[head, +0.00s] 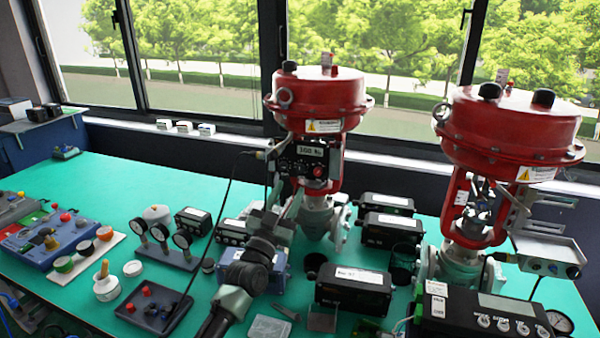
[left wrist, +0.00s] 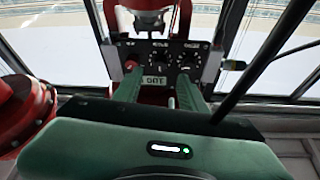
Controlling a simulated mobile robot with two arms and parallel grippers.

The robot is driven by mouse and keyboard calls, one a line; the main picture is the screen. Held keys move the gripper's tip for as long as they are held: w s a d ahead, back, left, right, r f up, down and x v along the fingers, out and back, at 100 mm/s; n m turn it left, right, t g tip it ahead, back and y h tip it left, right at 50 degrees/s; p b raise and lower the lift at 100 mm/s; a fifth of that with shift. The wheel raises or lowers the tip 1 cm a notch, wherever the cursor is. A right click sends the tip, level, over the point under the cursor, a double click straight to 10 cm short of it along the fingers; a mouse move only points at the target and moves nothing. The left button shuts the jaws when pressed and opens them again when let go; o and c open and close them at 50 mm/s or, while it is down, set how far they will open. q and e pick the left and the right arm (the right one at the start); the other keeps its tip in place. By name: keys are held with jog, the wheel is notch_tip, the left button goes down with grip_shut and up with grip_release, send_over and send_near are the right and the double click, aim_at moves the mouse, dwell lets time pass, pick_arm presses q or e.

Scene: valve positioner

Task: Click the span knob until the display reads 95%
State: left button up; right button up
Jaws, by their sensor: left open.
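The valve positioner is a black box on the yoke of the left red valve, and its small white display (head: 311,150) appears to read 100 %. A red knob (head: 320,171) sits below the display. The left wrist view shows the panel upside down, with the display (left wrist: 155,82), the red knob (left wrist: 131,66) and a dark knob (left wrist: 185,69) on the right. Which knob is span is too small to read. My left gripper (head: 292,197) is open and empty before the panel. Its two green fingers (left wrist: 159,92) point at it; contact cannot be told. My right gripper is out of view.
The left red valve actuator (head: 318,100) stands above the positioner, with a second red valve (head: 513,130) to the right. Several black instrument boxes, such as this one (head: 353,289), crowd the green table (head: 120,185). A black cable (head: 222,205) hangs left of the panel.

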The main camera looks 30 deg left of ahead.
aim_at(299, 170)
pick_arm(q)
jog(key=x, duration=0.6)
jog(key=shift+r, duration=0.1)
grip_shut()
